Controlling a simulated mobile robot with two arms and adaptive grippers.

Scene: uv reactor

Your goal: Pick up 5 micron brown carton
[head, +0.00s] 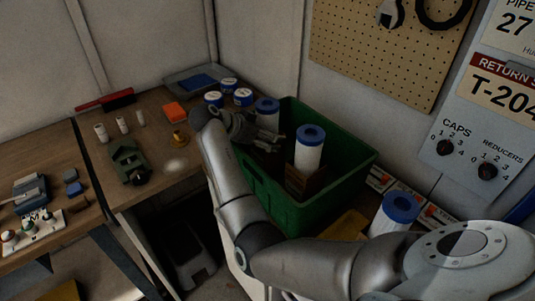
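A brown carton (303,184) sits low inside the green crate (312,213), below a white filter cartridge with a blue cap (309,150). I cannot tell whether the cartridge stands in the carton or in front of it. No "5 micron" marking is readable. My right arm comes in from the lower right, and its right gripper (268,140) is over the crate's left part, left of the capped cartridge. Its fingers are dark and small, so I cannot tell whether they are open or shut. My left gripper is out of view.
Another blue-capped cartridge (267,113) is at the crate's back left, and a third (395,213) stands right of the crate. Small labelled boxes (380,180) lie beside the crate. Blue-lidded tins (243,97) and an orange block (174,111) are on the bench. A pegboard wall is behind.

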